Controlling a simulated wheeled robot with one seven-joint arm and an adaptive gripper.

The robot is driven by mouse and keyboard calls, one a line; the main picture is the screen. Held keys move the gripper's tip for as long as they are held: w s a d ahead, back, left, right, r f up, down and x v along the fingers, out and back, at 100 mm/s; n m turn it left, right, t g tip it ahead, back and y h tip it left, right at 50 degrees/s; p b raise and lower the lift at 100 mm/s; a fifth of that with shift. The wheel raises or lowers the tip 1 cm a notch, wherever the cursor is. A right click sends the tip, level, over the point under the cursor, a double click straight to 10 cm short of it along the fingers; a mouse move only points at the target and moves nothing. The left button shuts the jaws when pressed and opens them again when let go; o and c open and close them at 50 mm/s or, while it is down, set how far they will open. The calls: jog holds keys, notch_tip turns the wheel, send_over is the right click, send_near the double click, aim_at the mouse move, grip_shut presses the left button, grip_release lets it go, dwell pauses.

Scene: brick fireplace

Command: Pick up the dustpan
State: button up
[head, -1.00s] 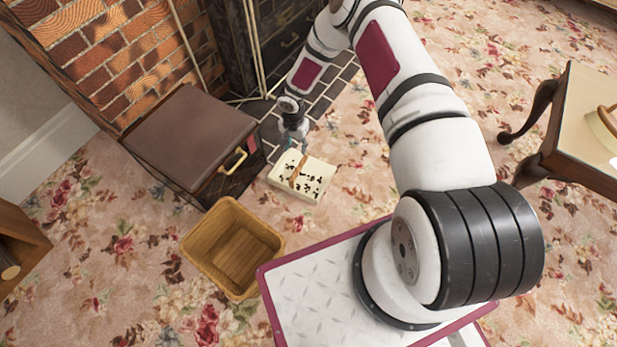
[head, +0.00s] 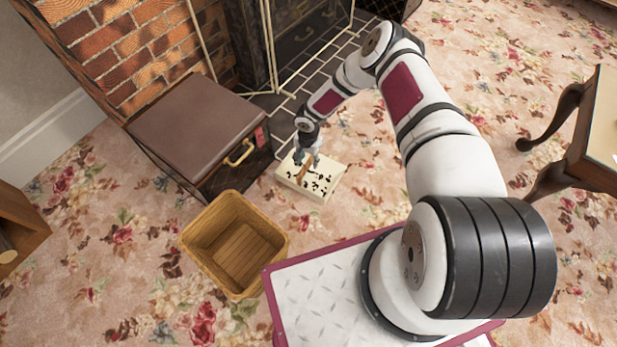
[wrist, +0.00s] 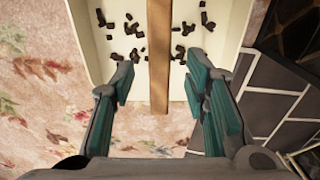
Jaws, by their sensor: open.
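The dustpan (head: 322,184) is a shallow cream tray with dark bits scattered in it and a brown wooden bar, its handle, across the middle. It lies on the carpet by the edge of the hearth tiles. In the wrist view the dustpan (wrist: 98,70) fills the upper middle, with the wooden handle (wrist: 159,60) running up between my fingers. My gripper (head: 305,158) is over the far part of the dustpan. In the wrist view my gripper (wrist: 165,90) is open, one teal-padded finger on each side of the handle, with gaps on both sides. The exact height above it is unclear.
A brown-topped case (head: 195,130) with a brass handle stands left of the dustpan. An empty wooden bin (head: 238,250) stands nearer, at lower left. The fireplace screen (head: 305,50) and brick wall are behind. Open carpet (head: 440,60) lies right, before a wooden-legged table (head: 575,150).

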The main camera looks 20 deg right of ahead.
aim_at(309, 163)
notch_tip(309, 163, down, 3)
jog(key=shift+d+f+b, duration=0.1)
jog(key=shift+f+b, duration=0.05)
jog(key=shift+b, duration=0.6)
grip_shut()
